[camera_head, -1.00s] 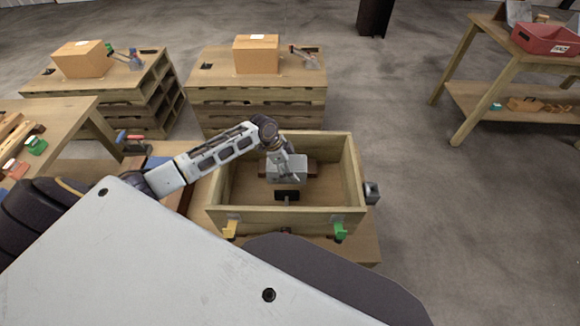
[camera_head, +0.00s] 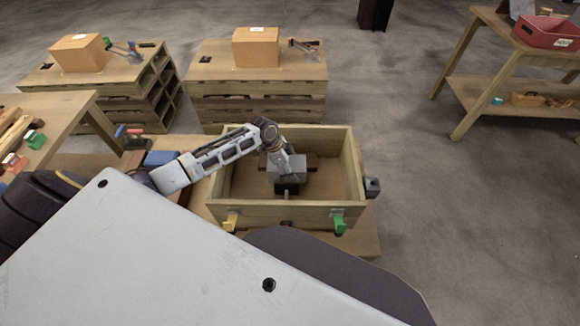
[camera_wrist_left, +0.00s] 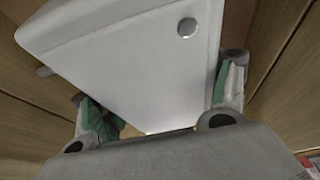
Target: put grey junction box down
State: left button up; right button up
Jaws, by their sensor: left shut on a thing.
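The grey junction box (camera_head: 289,174) is inside the open wooden crate (camera_head: 285,214), near its middle. It also shows large in the left wrist view (camera_wrist_left: 130,65), as a pale casing with a round screw on its face. My left gripper (camera_head: 287,158) reaches down into the crate and is shut on the box. In the left wrist view its green-padded fingers (camera_wrist_left: 160,100) lie on either side of the box. I cannot tell whether the underside of the box touches the crate floor. My right gripper is not in view.
The crate has tall walls around my gripper, with a yellow clip (camera_head: 231,220) and a green clip (camera_head: 340,222) on the front. A dark piece (camera_head: 288,187) shows just in front of the box. Pallet tables with cardboard boxes (camera_head: 256,48) stand behind.

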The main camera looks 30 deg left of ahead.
pick_arm(q)
jog(key=shift+w+f, duration=0.1)
jog(key=shift+f, duration=0.2)
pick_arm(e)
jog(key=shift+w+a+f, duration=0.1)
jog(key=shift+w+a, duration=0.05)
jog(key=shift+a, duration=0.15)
pick_arm(q)
jog(key=o, duration=2)
jog(key=shift+o, duration=0.2)
jog(key=shift+f, duration=0.1)
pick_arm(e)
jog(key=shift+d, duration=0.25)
pick_arm(q)
jog(key=shift+r, duration=0.8)
jog(key=v, duration=0.5)
jog(key=shift+a+r, duration=0.15)
jog(key=shift+r, duration=0.1)
jog(key=v, duration=0.4)
jog(key=shift+s+a+r+p, duration=0.1)
jog(key=shift+s+r+p, duration=0.15)
jog(key=shift+r+p, duration=0.05)
jog(key=shift+s+a+r, duration=0.1)
jog(key=shift+a+r, duration=0.15)
jog(key=shift+r, duration=0.45)
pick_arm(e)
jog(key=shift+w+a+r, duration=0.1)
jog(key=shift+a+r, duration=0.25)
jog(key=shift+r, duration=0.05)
